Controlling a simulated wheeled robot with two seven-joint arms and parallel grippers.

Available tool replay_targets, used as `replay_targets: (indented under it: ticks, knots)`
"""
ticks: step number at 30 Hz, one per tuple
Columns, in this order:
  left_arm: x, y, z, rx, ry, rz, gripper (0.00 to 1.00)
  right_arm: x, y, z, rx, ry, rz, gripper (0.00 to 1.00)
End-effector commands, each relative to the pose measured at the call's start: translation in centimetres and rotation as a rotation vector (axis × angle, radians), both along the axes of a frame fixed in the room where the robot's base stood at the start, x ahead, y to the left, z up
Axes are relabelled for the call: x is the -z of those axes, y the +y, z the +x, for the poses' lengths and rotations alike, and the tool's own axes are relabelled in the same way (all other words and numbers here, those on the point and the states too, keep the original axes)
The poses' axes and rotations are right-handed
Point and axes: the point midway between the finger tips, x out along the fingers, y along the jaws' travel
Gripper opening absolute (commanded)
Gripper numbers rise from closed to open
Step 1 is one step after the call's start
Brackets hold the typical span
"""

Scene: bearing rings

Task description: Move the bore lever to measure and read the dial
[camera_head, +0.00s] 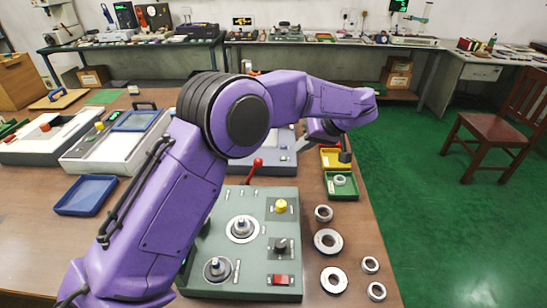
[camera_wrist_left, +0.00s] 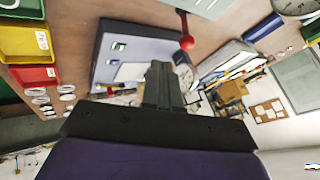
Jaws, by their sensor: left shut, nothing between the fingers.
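A red-knobbed lever (camera_head: 254,168) stands at the far edge of the grey-green panel (camera_head: 255,205). It also shows in the left wrist view (camera_wrist_left: 187,42), to the right of my fingers and apart from them. The panel carries two round posts, a yellow knob, a black knob and a red switch. My left gripper (camera_wrist_left: 160,85) is shut and empty. My right gripper is out of view.
Several metal rings (camera_head: 328,241) lie right of the panel. A green tray (camera_head: 329,191) holds one ring, with a yellow tray (camera_head: 329,153) behind it. A grey box (camera_wrist_left: 103,65) stands behind the panel. A blue tray (camera_head: 86,195) is at left, with clear wood around it.

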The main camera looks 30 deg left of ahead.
Motion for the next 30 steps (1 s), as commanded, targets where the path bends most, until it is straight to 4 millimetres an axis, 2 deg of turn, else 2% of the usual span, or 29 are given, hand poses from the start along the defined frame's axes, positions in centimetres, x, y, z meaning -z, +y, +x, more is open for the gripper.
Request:
replay_targets:
  ticks: [5, 17, 18, 23, 30]
  knots:
    - [2.0, 1.3, 0.9, -0.003, 0.014, 0.001, 0.00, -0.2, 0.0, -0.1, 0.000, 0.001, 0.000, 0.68]
    - [8.8, 6.8, 0.8, -0.007, 0.017, 0.003, 0.00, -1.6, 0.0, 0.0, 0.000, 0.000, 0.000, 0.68]
    - [8.1, 7.4, 0.3, -0.006, 0.015, 0.002, 0.00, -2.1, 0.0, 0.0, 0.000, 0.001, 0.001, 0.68]
    - [8.1, 9.0, -1.2, -0.005, 0.016, 0.002, 0.00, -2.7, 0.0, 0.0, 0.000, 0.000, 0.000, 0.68]
    - [8.3, 9.6, -1.7, -0.006, 0.014, 0.000, 0.00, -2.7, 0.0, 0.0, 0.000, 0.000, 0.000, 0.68]
